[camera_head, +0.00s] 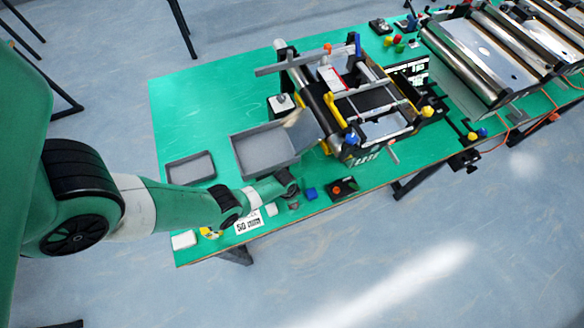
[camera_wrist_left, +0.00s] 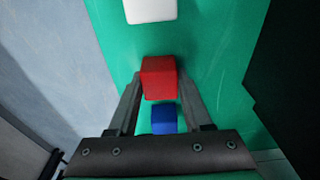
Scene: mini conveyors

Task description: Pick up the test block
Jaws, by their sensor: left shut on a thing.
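A red block (camera_wrist_left: 158,80) sits between the two fingertips of my left gripper (camera_wrist_left: 159,82) in the left wrist view, and the gripper is shut on it. A blue block (camera_wrist_left: 164,119) shows just below the red one in that view, also between the fingers in the picture. A white block (camera_wrist_left: 150,10) lies on the green table beyond the fingertips. In the head view my left gripper (camera_head: 291,187) is low over the front edge of the table, beside the blue block (camera_head: 310,193). The red block is not clearly visible there. My right gripper is not in view.
Two grey trays, a large one (camera_head: 234,156) and a small one (camera_head: 169,171), lie behind my left arm. A mini conveyor (camera_head: 320,105) stands at the back. A black box with a red button (camera_head: 343,188) is to the right. The back left of the green table (camera_head: 200,100) is clear.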

